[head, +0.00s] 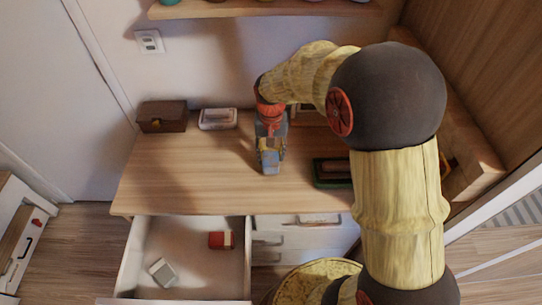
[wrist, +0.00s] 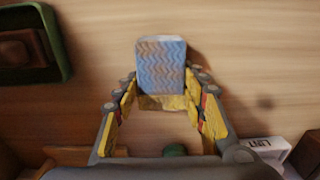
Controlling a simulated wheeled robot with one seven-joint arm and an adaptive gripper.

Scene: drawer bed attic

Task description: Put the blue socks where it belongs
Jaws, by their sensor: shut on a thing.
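The blue socks (wrist: 162,62) are a folded bundle with a blue and tan zigzag pattern. In the wrist view my gripper (wrist: 162,90) has its fingers on either side of the bundle's near end and is shut on it. In the head view the gripper (head: 270,145) points down over the middle of the wooden desk (head: 190,175), with the socks (head: 269,161) at its tip. I cannot tell whether they touch the desktop. A white drawer (head: 192,268) stands open below the desk's left side, with a red box (head: 220,240) and a pale grey item (head: 162,271) inside.
A brown box (head: 161,117) and a white box (head: 218,119) stand at the desk's back left. A dark green tray (head: 333,182) lies on the right, partly behind my arm. A shelf (head: 260,9) hangs above. The desk's front left is clear.

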